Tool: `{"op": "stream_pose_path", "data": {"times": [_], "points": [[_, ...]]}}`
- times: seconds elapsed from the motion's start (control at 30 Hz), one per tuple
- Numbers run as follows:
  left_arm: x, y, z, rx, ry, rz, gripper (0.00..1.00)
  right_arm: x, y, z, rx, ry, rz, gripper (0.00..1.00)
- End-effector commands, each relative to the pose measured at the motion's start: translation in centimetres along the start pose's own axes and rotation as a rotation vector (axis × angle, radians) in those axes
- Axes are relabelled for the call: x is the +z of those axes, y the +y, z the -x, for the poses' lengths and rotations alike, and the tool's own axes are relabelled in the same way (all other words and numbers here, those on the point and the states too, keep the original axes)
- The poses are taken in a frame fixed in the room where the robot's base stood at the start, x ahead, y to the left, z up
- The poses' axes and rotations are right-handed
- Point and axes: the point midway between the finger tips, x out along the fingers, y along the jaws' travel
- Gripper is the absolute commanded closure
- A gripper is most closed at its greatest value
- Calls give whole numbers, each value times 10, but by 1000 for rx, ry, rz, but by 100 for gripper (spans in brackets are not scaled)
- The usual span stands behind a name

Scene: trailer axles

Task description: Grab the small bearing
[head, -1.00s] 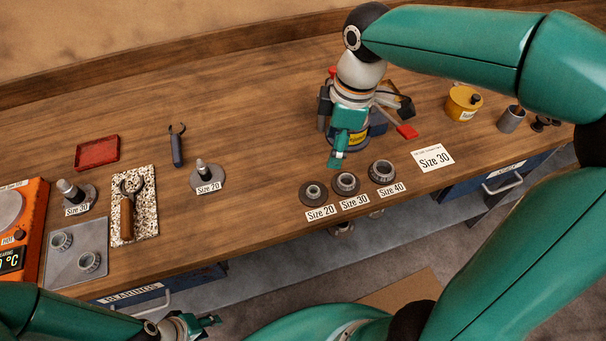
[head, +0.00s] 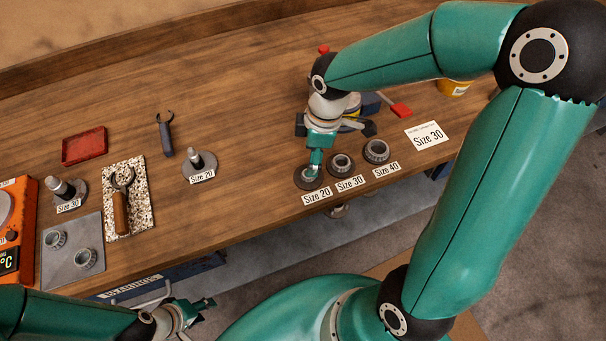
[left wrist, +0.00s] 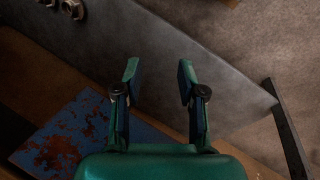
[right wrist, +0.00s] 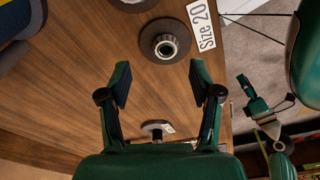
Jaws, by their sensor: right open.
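The small bearing is the grey ring on a dark round base beside the "Size 20" label. It shows in the right wrist view (right wrist: 165,47), ahead of my fingertips and apart from them. In the head view, my right gripper (head: 314,170) is over this base and partly hides the bearing. The right gripper's fingers are open, with nothing between them (right wrist: 160,80). The larger Size 30 bearing (head: 341,162) and Size 40 bearing (head: 376,150) sit to its right. My left gripper (head: 206,305) is open and empty (left wrist: 158,80), in front of the bench.
A Size 20 post (head: 198,164) and a Size 30 post (head: 66,190) stand at the left. Near them are a red tray (head: 84,147), pliers (head: 165,135) and a grey plate (head: 72,262) with two bearings. A "Size 30" card (head: 427,136) lies at the right.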

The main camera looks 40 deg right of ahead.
Motion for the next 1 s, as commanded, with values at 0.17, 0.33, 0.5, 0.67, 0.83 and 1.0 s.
{"op": "stream_pose_path", "data": {"times": [0.17,0.33,0.5,0.67,0.83,1.0], "points": [[0,2,6,0,0,0,60,-1,-5,-20,-6,-3,1,36],[0,2,6,0,0,0,60,-1,-5,-44,-4,-3,1,36],[0,2,6,0,0,0,60,-2,-5,-50,-1,0,0,36],[0,2,6,0,0,0,60,-2,-5,-50,-1,0,0,38],[0,2,6,0,0,0,60,-2,-5,-50,-1,0,1,66],[0,2,6,0,0,0,60,-2,-5,-50,-1,0,1,94]]}}
